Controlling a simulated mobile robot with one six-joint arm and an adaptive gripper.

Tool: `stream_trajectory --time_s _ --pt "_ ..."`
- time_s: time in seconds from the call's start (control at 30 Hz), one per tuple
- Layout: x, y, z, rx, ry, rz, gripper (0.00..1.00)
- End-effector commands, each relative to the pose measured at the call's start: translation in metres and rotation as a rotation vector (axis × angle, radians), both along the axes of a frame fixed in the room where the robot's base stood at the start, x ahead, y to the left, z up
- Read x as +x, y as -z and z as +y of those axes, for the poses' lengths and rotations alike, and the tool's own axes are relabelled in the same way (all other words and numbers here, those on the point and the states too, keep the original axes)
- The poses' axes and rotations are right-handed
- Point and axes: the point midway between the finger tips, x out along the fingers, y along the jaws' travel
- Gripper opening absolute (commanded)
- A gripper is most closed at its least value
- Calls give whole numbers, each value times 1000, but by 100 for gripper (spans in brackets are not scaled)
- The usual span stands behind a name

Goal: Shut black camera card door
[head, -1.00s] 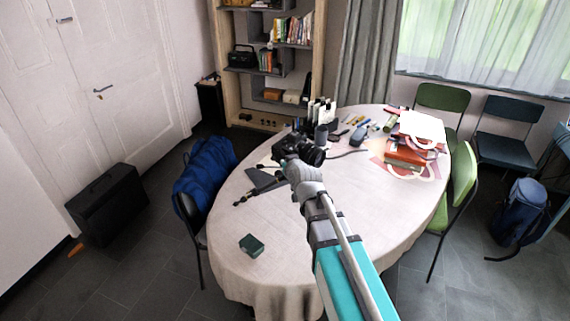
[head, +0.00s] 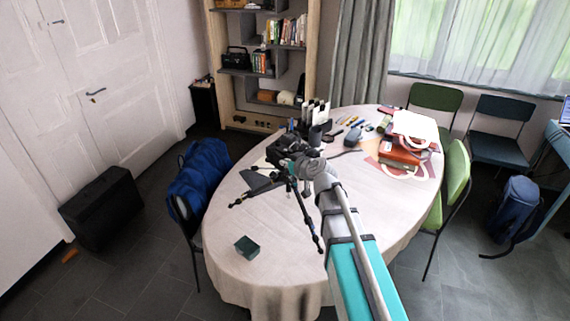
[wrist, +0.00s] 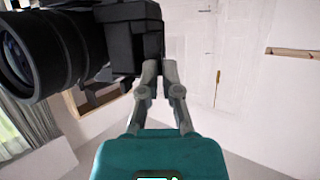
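The black camera (head: 287,146) stands on a dark tripod (head: 310,218) on the table. In the wrist view the camera (wrist: 120,30) fills the upper left, with its large lens (wrist: 45,55) pointing left. Its right end has a dark, blocky edge; I cannot make out the card door clearly or tell how far it stands open. My gripper (wrist: 159,72) has its two grey fingertips together and empty, just below and beside the camera's right end. I cannot tell whether they touch it. In the head view my wrist hides part of the camera and tripod.
The oval table (head: 275,275) has a pale cloth.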

Motion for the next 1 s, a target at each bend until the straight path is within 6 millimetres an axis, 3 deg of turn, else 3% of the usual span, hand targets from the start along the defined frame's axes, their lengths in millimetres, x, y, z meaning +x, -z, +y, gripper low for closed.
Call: stream_trajectory --time_s 0.43,0.97,1.0 --pt "6 0 -7 -1 -123 1 0" --pt "6 0 -7 -2 -140 0 0" --pt "6 0 -7 -2 -140 0 12"
